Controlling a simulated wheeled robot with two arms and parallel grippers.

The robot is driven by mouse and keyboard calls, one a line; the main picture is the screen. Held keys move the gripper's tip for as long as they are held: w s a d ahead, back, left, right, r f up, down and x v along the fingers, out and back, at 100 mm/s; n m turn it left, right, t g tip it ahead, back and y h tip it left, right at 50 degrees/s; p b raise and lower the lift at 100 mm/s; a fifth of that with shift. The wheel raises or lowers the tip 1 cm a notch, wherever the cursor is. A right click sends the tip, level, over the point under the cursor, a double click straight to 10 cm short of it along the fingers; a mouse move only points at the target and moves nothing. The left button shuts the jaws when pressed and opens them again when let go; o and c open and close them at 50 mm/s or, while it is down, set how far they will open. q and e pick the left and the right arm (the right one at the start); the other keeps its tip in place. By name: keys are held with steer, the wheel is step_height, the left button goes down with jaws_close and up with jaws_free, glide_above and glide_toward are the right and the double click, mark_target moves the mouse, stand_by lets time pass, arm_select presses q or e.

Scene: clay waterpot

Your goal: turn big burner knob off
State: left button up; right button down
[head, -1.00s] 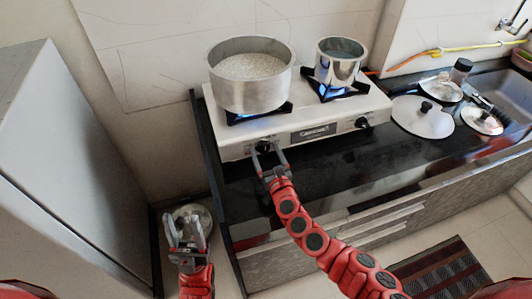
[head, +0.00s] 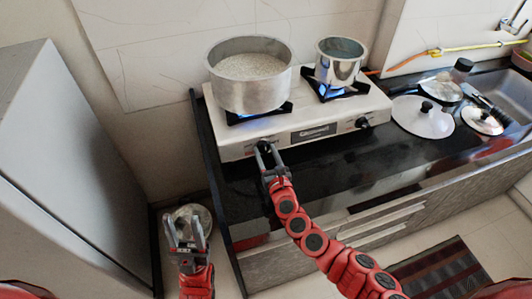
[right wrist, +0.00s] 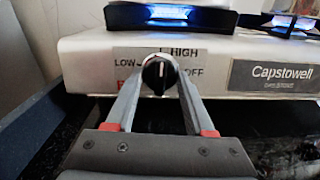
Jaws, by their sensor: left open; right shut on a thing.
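The black big burner knob (right wrist: 158,75) is on the front of the white stove (head: 226,146), below the big pot (head: 250,82). My right gripper (head: 264,147) is at the knob, shut on it, with one finger on each side; the right wrist view shows this too. The knob's white line stands about upright, among labels LOW, HIGH and OFF. A blue flame (right wrist: 167,12) burns at the burner above. My left gripper (head: 187,229) is open and empty, low at the left, away from the stove.
A small pot (head: 339,65) stands over a lit burner at the right, with another knob (head: 362,123) below it. Lids (head: 420,118) lie on the counter to the right. The dark counter (head: 330,165) in front of the stove is mostly clear. A grey cabinet (head: 60,180) stands at the left.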

steer(key=m+h, duration=0.1)
steer(key=m, duration=0.4)
steer(key=shift+a+m+b, duration=0.1)
steer(key=shift+m+b, duration=0.25)
steer(key=shift+m, duration=0.05)
steer(key=m, duration=0.2)
steer(key=m+h, duration=0.1)
steer(key=m, duration=0.2)
steer(key=shift+a+r+h, duration=0.1)
steer(key=shift+h, duration=0.2)
steer(key=m+b, duration=0.1)
steer(key=m, duration=0.3)
steer(key=shift+r+m+g+h, duration=0.1)
steer(key=shift+m+g+h, duration=0.3)
steer(key=shift+m+g, duration=0.4)
steer(key=shift+m, duration=1.4)
steer(key=shift+c, duration=1.3)
jaws_free()
